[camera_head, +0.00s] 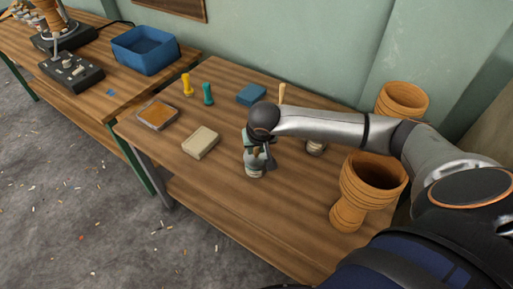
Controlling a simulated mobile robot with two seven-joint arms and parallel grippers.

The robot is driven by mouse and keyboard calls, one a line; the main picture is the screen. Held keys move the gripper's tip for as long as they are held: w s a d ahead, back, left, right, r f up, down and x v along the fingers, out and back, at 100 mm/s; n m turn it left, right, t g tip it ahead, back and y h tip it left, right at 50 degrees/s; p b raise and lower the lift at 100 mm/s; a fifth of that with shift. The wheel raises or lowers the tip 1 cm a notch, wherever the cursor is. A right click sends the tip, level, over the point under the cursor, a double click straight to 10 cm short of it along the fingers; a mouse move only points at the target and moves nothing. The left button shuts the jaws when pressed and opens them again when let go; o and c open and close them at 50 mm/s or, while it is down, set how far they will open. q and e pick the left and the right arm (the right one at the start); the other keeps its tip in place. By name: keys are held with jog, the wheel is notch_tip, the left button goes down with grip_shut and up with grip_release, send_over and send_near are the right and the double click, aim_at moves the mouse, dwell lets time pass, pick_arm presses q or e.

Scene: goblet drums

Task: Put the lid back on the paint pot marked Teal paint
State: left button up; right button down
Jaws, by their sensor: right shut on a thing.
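My right gripper (257,160) points down at a small pale paint pot (254,173) standing on the wooden table. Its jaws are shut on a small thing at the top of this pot. The fingers hide most of it, so I cannot tell whether it is the lid or the pot's rim. A second small pot (316,149) stands to the right, partly hidden under my right arm. No label is readable, so I cannot tell which pot is marked Teal paint. My left gripper is out of view.
Two wooden goblet drum shells (362,190) (403,100) stand at the right. The table's front (230,215) is clear.

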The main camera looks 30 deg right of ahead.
dwell(0.3)
jog(key=shift+c, duration=0.4)
grip_release()
dwell(0.3)
jog(key=shift+r+p, duration=2.3)
jog(key=shift+r, duration=1.25)
grip_shut()
